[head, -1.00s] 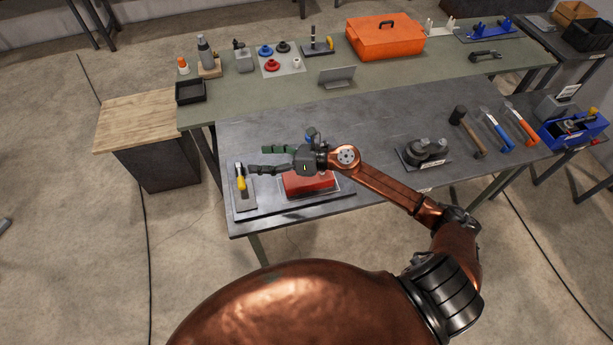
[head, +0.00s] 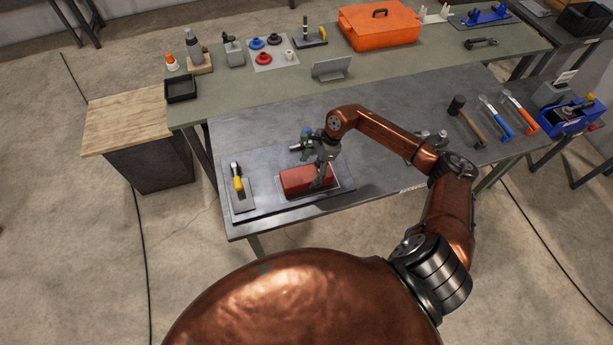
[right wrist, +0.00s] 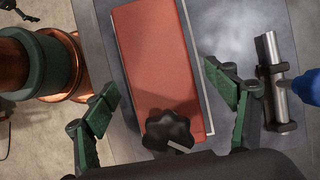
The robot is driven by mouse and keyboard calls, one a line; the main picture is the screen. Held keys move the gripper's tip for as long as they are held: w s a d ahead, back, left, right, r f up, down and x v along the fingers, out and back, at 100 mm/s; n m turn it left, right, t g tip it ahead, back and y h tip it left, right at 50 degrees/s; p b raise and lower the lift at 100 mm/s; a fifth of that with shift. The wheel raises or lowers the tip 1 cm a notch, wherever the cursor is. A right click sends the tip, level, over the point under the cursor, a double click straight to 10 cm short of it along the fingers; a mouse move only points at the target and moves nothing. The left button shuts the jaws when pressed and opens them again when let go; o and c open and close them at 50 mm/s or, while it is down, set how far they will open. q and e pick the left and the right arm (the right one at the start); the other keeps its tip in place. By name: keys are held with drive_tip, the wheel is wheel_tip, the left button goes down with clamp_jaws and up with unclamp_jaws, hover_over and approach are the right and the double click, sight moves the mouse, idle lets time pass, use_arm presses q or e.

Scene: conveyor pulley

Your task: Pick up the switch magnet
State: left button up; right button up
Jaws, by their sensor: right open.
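The switch magnet appears to be the red block (head: 301,181) with a black star knob (right wrist: 168,131). The block (right wrist: 158,60) lies on a grey plate at the front left of the near table. My right gripper (head: 316,170) points down over the block's right part. In the right wrist view its two green fingers (right wrist: 168,97) are spread on either side of the block, with nothing held. In the head view the gripper hides the block's right end. I cannot tell how high the fingertips are above it. My left gripper is not in view.
A yellow-handled clamp (head: 238,184) stands left of the block. A steel cylinder (right wrist: 272,75) with a blue part is close to the right finger. A hammer (head: 467,121) and other tools lie at the right. The table's middle (head: 285,115) is clear.

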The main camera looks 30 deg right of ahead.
drive_tip(key=shift+x, duration=1.2)
drive_tip(key=shift+c, duration=0.4)
clamp_jaws()
drive_tip(key=shift+w+r, duration=0.15)
